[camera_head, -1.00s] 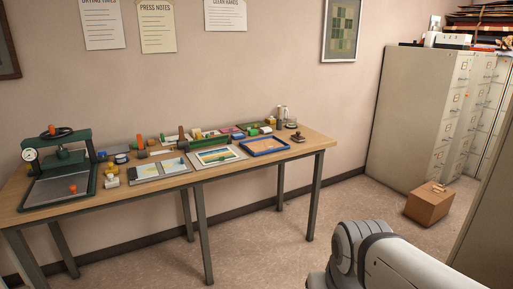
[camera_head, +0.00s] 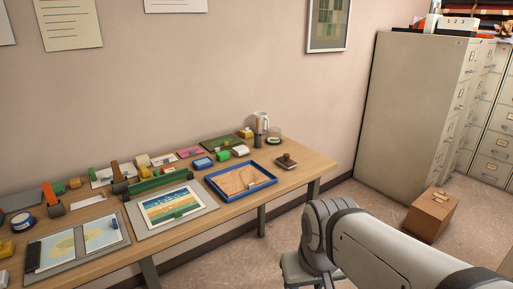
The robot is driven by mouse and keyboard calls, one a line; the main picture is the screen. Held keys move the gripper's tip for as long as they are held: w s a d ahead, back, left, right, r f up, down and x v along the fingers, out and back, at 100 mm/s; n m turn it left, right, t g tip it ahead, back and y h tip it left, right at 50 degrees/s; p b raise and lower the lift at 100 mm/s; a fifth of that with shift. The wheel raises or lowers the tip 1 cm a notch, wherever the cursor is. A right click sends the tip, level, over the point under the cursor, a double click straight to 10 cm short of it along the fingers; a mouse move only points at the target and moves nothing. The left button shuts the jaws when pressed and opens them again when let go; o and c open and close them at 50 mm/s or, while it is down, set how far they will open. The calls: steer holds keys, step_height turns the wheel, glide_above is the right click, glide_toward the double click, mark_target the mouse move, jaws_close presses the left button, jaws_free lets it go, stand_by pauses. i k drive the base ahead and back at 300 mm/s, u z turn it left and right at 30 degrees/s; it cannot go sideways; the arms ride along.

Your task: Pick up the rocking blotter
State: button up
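A small dark brown block with a knob on top, which looks like the rocking blotter (camera_head: 286,161), sits near the right end of the wooden table (camera_head: 318,165). It stands just right of a blue-rimmed tray and apart from it. My grey arm crosses the lower right of the view, in front of and below the table end. Part of my wrist shows at the bottom edge, but no gripper fingers can be seen.
The blue tray (camera_head: 213,186) holds a wooden-coloured sheet. A colourful print (camera_head: 170,203) lies to its left. A white container (camera_head: 261,121) and a dark cylinder (camera_head: 258,141) stand behind. A cardboard box (camera_head: 430,218) is on the floor by filing cabinets (camera_head: 405,115).

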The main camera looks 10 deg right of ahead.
mark_target(284, 161)
steer(key=i, duration=1)
steer(key=z, duration=1.2)
steer(key=i, duration=1.15)
steer(key=u, duration=2.05)
